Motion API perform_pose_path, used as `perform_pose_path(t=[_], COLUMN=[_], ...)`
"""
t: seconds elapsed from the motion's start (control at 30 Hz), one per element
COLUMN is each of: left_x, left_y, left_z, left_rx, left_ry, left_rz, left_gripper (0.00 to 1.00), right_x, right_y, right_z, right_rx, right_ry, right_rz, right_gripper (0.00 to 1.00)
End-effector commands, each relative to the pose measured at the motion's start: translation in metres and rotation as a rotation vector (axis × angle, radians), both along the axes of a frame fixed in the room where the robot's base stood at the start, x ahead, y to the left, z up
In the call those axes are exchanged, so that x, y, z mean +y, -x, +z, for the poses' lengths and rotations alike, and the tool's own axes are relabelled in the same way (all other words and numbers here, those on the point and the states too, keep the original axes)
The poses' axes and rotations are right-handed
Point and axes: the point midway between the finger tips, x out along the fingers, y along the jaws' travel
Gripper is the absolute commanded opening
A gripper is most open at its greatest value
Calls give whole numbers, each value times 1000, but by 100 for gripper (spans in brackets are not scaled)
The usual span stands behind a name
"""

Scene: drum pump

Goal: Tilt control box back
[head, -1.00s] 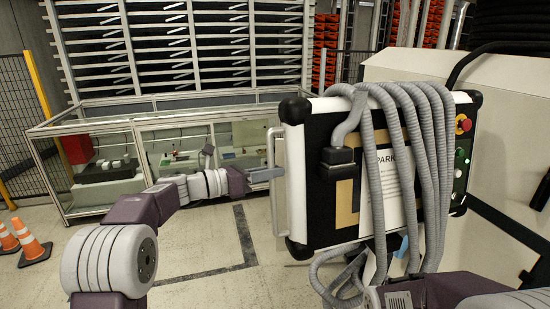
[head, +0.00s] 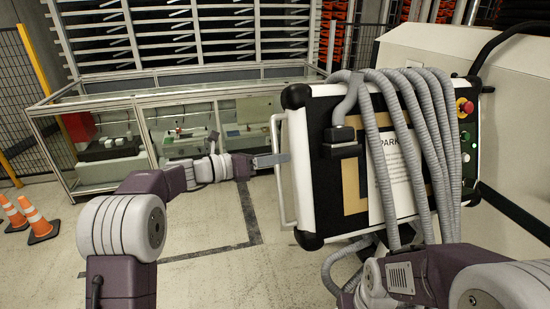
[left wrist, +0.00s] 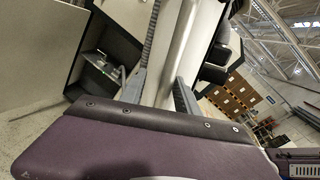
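The control box (head: 310,217) is a white-edged box with black corners, leaning at a slight angle. Grey corrugated hoses (head: 376,150) hang over its front, partly covering a paper sign reading "PARK" (head: 388,170). A pale bar handle (head: 279,190) runs down its left side. My left gripper (head: 272,160) is at this handle. In the left wrist view the pale handle bar (left wrist: 182,48) passes between the two fingers (left wrist: 163,92), which look closed on it. My right arm reaches in at the bottom right, below the box; its fingers cannot be made out.
A red button (head: 464,107) sits on the box's right side. A large pale cabinet (head: 520,110) stands at the right. A glass-fronted case (head: 150,100) stands behind, and traffic cones (head: 38,218) are at the left. The floor between is clear.

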Motion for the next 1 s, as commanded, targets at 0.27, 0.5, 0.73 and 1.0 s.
perform_pose_path(t=[0.27,0.5,0.73,1.0], left_x=[43,79,83,39], left_y=[19,35,38,62], left_z=[-3,4,6,-18], left_rx=[-2,1,2,-30], left_ry=[-1,1,0,-12], left_rz=[7,4,1,-84], left_gripper=[38,38,38,38], right_x=[0,0,0,0], right_y=[0,0,0,0], right_z=[-29,-41,-40,-83], right_rx=[0,0,0,0], right_ry=[0,0,0,0], right_rz=[0,0,0,0], right_gripper=[30,30,30,30])
